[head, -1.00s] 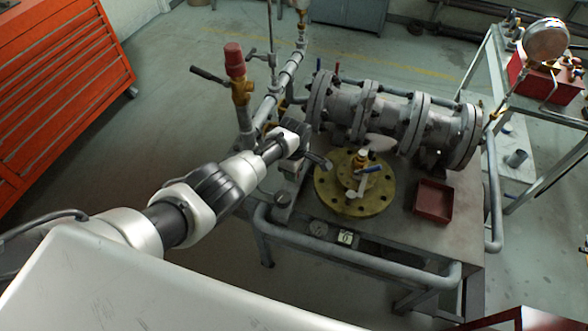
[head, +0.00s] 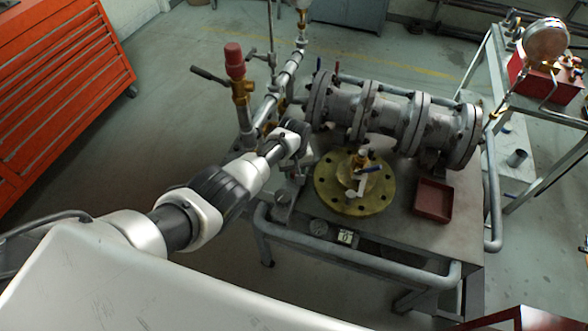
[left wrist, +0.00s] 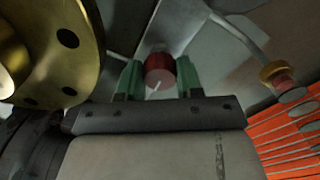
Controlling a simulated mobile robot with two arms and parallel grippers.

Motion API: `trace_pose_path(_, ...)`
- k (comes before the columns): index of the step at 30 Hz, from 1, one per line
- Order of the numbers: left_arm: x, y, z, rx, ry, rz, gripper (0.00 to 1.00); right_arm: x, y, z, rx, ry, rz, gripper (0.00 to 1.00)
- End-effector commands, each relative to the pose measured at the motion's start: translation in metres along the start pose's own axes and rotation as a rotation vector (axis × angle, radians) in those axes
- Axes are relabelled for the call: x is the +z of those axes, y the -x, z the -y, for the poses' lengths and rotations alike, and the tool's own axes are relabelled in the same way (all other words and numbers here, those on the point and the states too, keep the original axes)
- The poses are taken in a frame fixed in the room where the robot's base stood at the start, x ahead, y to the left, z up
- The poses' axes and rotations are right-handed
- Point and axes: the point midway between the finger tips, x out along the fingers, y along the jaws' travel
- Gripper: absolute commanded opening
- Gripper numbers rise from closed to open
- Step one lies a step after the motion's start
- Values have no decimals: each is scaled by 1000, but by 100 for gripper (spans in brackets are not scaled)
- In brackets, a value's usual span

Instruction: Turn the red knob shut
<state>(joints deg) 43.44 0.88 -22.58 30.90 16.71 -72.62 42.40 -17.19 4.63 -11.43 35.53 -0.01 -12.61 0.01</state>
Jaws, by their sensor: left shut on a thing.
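The red knob (left wrist: 160,72) shows in the left wrist view between the two green fingers of my left gripper (left wrist: 160,80). A pale line runs across its round face. The fingers are shut on its two sides. In the head view my left gripper (head: 297,138) reaches the left end of the workbench beside the grey flanged pipe; the arm hides its fingertips and the knob there. My right gripper is in neither view.
A round brass flange (head: 375,201) with a small valve lies on the bench, right of my gripper. A dark red tray (head: 434,200) is farther right. A red-capped brass valve (head: 236,62) stands left of the gripper. An orange tool cabinet (head: 62,90) is far left.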

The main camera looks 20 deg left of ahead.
Motion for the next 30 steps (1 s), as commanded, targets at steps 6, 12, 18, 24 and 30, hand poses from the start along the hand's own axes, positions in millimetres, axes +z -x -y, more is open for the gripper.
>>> trace_pose_path(6,0,0,0,1,-85,0,12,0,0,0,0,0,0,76)
trace_pose_path(12,0,0,0,1,-119,0,12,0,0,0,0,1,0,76)
trace_pose_path(18,0,0,0,1,-126,-1,12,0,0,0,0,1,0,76)
trace_pose_path(24,0,0,0,1,-126,-1,12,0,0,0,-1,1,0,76)
trace_pose_path(30,0,0,0,1,-125,-1,61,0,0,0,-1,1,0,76)
